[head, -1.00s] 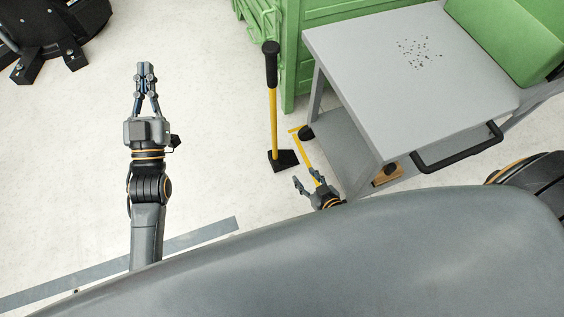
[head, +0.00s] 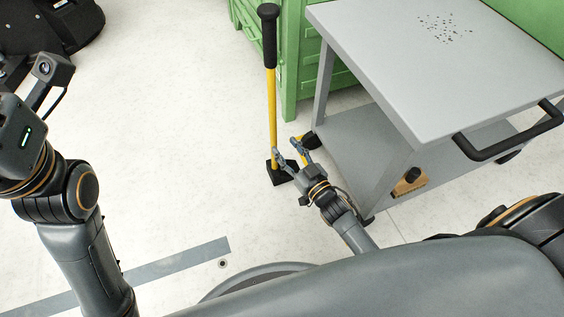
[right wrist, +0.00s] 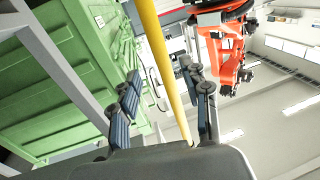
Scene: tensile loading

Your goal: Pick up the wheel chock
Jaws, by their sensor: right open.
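The wheel chock is a black block (head: 281,174) on the floor with a tall upright yellow pole and black grip (head: 269,35). My right gripper (head: 291,149) is open, low beside the pole just above the block. In the right wrist view the yellow pole (right wrist: 163,65) runs between the two spread fingers (right wrist: 165,115); whether it lies between them or beyond them I cannot tell. The black block is not visible there. My left arm is at the left edge of the head view, and its fingers are out of the frame.
A grey cart (head: 400,50) with a lower shelf stands close to the right of my right gripper. A green cabinet (head: 292,60) is behind the pole. A yellow piece (head: 299,138) lies by the cart's caster.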

